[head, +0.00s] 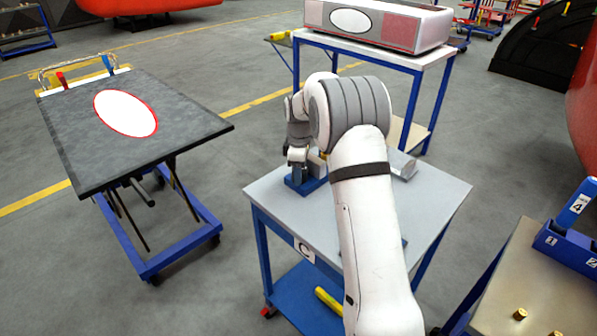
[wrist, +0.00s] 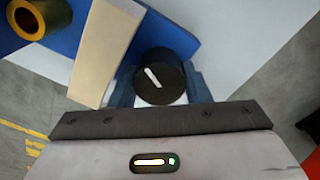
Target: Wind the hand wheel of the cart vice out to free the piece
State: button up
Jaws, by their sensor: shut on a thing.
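The hand wheel (wrist: 160,78) is a dark round knob with a white stripe, on the end of the blue cart vice (wrist: 72,38). My gripper (wrist: 160,88) is shut on the wheel, one finger on each side of it. A pale beige block (wrist: 108,48) lies across the vice beside the wheel. A brass-coloured ring with a dark centre (wrist: 27,18) shows at the upper left; I cannot tell how it is held. In the head view the blue vice (head: 304,186) stands on the cart, and my gripper (head: 297,160) reaches down at it, partly hidden by my arm.
The cart (head: 275,205) has a grey top, marked C. A dark tilted board on a blue trolley (head: 165,110) stands to the left. A table behind bears a large box (head: 390,22). At lower right a bench (head: 545,285) bears brass pieces and a blue rack. Grey floor lies between.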

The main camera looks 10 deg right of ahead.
jog(key=shift+s+n, duration=0.1)
jog(key=shift+n, duration=1.4)
jog(key=o, duration=1)
notch_tip(320, 180, up, 8)
jog(key=p, duration=0.5)
